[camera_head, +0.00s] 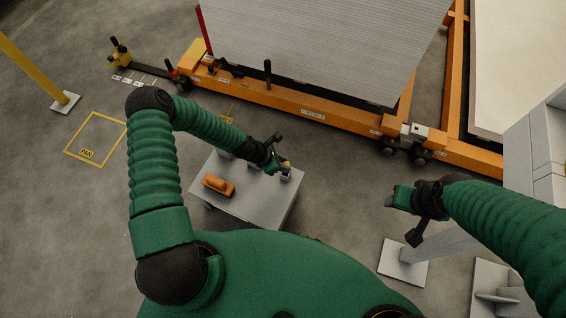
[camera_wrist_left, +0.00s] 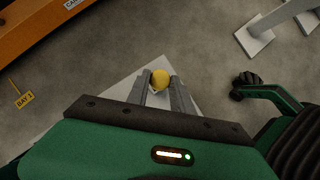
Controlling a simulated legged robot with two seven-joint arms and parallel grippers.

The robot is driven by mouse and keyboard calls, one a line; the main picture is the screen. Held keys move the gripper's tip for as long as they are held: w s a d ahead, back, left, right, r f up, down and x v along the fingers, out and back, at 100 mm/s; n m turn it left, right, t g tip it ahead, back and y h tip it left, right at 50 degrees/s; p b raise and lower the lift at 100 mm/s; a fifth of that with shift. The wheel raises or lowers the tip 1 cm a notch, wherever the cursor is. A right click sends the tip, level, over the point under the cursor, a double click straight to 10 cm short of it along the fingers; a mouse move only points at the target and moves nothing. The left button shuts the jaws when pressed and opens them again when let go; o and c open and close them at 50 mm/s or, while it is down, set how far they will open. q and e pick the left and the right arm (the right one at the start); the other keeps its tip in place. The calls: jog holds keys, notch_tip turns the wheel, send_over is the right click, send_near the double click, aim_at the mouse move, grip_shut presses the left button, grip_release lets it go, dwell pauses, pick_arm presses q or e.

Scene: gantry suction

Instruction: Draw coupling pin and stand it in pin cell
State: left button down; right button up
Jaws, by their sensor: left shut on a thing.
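My left gripper (camera_head: 284,166) is over the right back part of a grey table (camera_head: 240,205). In the left wrist view its two fingers (camera_wrist_left: 160,85) are closed on a round yellow knob (camera_wrist_left: 160,79), which looks like the head of the coupling pin. The knob also shows as a small yellow spot in the head view (camera_head: 286,164). The pin's shaft is hidden. A small grey block (camera_head: 286,176) is just below the gripper; I cannot tell whether it is the pin cell or whether the pin is inside it. My right gripper (camera_head: 402,200) is away to the right; its jaws are unclear.
An orange tool (camera_head: 218,186) lies on the table's left part. Behind stands an orange wheeled cart frame (camera_head: 290,107) with a large grey panel (camera_head: 325,45). A yellow square outline (camera_head: 95,140) marks the floor at left. A grey post base (camera_head: 403,263) stands at right.

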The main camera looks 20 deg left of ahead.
pick_arm(q)
jog(key=shift+f+b, duration=1.6)
jog(key=shift+f, duration=0.9)
jog(key=c, duration=1)
grip_release()
jog(key=shift+r, duration=0.15)
jog(key=shift+c, duration=0.2)
jog(key=p+v, duration=0.7)
jog(key=v, duration=0.9)
jog(key=shift+s+a+r, duration=0.15)
jog(key=shift+s+r, duration=0.1)
